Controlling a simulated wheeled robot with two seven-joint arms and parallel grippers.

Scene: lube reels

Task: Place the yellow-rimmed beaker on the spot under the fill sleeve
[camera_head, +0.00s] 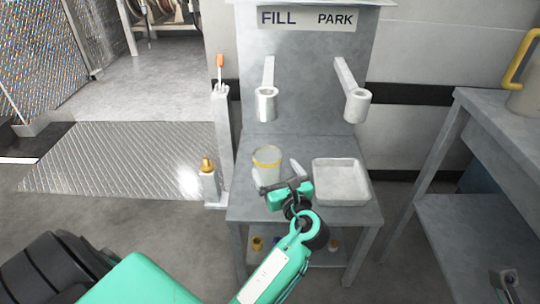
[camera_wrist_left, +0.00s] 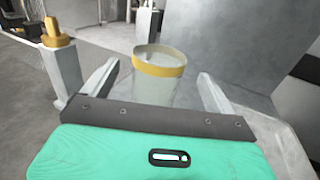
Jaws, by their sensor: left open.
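The clear yellow-rimmed beaker (camera_head: 267,163) stands upright on the grey bench top, below the fill sleeve (camera_head: 266,104) in the head view. I cannot tell whether it is exactly under the sleeve; the spot itself is not visible. My left gripper (camera_head: 277,173) is open at the near side of the beaker. In the left wrist view the beaker (camera_wrist_left: 157,82) shows between the two spread fingers (camera_wrist_left: 158,82), with gaps on both sides and its lower part hidden by the gripper body.
A white tray (camera_head: 340,166) sits right of the beaker, below the park sleeve (camera_head: 357,106). A post with an orange-tipped lever (camera_head: 220,100) and a yellow-topped fitting (camera_head: 207,166) stand left of the bench. A side table (camera_head: 500,118) stands at right.

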